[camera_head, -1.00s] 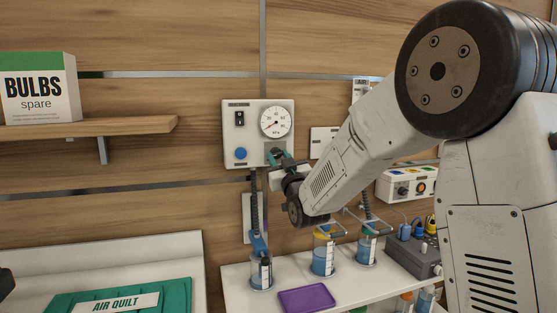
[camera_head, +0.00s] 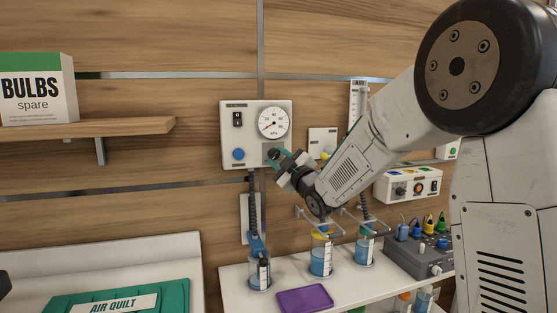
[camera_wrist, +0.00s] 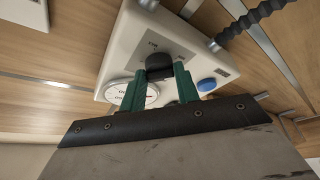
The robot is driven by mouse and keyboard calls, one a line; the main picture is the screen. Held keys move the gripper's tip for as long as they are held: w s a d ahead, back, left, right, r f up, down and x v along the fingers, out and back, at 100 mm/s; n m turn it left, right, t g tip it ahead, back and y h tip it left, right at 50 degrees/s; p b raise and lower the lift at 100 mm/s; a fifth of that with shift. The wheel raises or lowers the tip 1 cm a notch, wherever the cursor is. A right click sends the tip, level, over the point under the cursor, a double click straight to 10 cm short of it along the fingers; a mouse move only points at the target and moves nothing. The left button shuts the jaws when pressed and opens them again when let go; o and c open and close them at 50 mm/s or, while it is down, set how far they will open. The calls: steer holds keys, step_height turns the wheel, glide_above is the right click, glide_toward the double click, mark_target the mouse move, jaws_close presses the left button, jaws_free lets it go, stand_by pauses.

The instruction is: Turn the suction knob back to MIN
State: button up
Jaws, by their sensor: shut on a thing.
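The suction unit is a cream wall panel (camera_head: 228,150) with a round pressure gauge (camera_head: 273,123), a black switch and a blue button (camera_head: 239,154). The black suction knob (camera_wrist: 158,62) is at its lower right in the head view, mostly hidden by my gripper (camera_head: 278,156). In the wrist view, the green fingers of my gripper (camera_wrist: 160,80) are on both sides of the knob and shut on it. The gauge needle points to the lower left. The knob's pointer and the MIN mark cannot be read.
A dark ribbed hose (camera_head: 253,205) drops from the panel to a jar (camera_head: 260,274) on the white shelf. More jars, a purple tray (camera_head: 305,299) and a grey box (camera_head: 420,256) stand near. A flowmeter tube (camera_head: 357,102) and a cream control box (camera_head: 408,186) are at the right.

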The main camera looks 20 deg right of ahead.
stand_by(0.4)
steer(key=o, duration=1)
steer(key=shift+c, duration=0.2)
steer(key=v, duration=0.7)
steer(key=shift+s+d, duration=0.2)
steer(key=shift+s, duration=0.15)
steer(key=shift+f, duration=0.15)
